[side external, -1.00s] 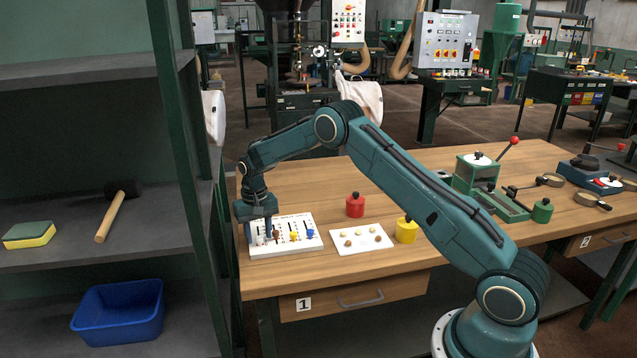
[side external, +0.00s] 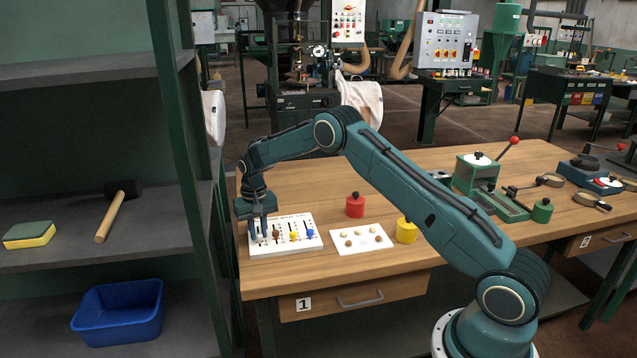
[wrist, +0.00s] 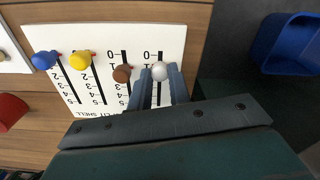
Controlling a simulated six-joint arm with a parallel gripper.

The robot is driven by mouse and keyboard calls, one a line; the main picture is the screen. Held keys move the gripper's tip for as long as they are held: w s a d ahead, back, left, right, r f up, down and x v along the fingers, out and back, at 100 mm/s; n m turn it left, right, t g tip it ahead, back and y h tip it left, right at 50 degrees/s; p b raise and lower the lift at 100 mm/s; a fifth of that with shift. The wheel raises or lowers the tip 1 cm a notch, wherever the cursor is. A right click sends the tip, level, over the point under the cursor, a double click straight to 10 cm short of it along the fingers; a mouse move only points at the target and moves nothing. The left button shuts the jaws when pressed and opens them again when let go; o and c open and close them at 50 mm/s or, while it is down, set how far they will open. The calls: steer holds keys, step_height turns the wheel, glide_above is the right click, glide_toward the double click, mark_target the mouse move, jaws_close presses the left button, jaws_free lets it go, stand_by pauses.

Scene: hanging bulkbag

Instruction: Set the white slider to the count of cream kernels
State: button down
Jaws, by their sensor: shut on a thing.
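A white slider board (side external: 308,246) lies near the table's front left, with white, brown, yellow and blue knobs on numbered slots. In the wrist view the white slider knob (wrist: 159,71) sits between the fingertips of my gripper (wrist: 160,80), near the 0 end of its slot, around the 1 or 2 mark. My gripper, also in the side view (side external: 262,236), is shut on this knob. A white card (side external: 336,240) right of the board holds cream kernels (side external: 372,229) and brownish kernels (side external: 348,243); they are too small to count surely.
In the wrist view the brown knob (wrist: 122,74) is close beside my gripper, then the yellow knob (wrist: 80,60) and blue knob (wrist: 43,60). A red weight (side external: 355,206) and a yellow weight (side external: 406,231) stand near the card. A shelf post rises left of the table.

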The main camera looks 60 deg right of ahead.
steer(key=shift+w+d, duration=1.45)
steer(key=c, duration=1.3)
jaws_free()
steer(key=shift+r, duration=0.1)
step_height(320, 180, up, 14)
